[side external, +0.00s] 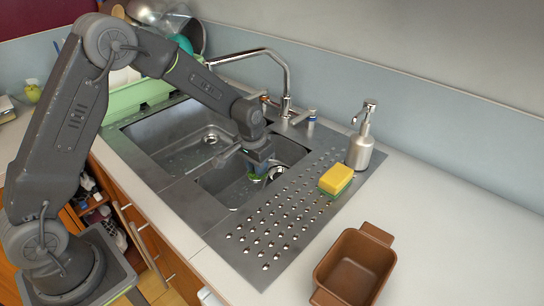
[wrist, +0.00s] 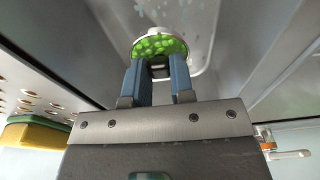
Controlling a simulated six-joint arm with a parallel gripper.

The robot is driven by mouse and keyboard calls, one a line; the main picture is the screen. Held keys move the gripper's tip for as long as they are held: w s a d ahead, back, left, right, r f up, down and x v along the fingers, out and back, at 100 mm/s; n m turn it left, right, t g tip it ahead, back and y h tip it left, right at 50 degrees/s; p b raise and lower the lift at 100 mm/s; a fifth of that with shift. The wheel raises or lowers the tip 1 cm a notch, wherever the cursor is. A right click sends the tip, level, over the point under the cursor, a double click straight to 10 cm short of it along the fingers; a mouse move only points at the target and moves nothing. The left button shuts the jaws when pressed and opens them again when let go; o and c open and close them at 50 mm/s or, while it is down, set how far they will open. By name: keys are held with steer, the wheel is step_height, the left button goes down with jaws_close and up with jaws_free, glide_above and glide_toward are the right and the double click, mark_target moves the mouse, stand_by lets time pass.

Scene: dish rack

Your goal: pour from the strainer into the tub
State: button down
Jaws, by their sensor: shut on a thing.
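The strainer (wrist: 160,46) is a small round metal cup with bright green pieces inside. In the wrist view it sits at the tips of my gripper's blue fingers (wrist: 158,72), which are shut on it. In the side view my gripper (side external: 258,170) points down into the right sink basin, and the green of the strainer (side external: 256,178) shows just below the fingers. Most of the strainer is hidden there. The tub (side external: 355,268) is a brown open box with handles, standing on the white counter at the lower right. Its visible inside looks empty.
Sink basin walls (side external: 225,190) surround my gripper. The faucet (side external: 285,80) arches behind it. The counter right of the tub is clear.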

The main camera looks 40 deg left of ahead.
steer(key=s, duration=1)
steer(key=shift+s, duration=0.15)
step_height(320, 180, up, 24)
steer(key=w+d+m, duration=0.1)
steer(key=d+m, duration=0.4)
steer(key=d, duration=1.9)
steer(key=s+d+m+h, duration=0.1)
steer(key=s+d+m, duration=0.1)
steer(key=s+d, duration=0.5)
steer(key=s+d+m, duration=0.2)
steer(key=s+d, duration=0.2)
steer(key=d, duration=0.7)
step_height(320, 180, down, 6)
steer(key=shift+d+r, duration=0.15)
steer(key=shift+r, duration=0.1)
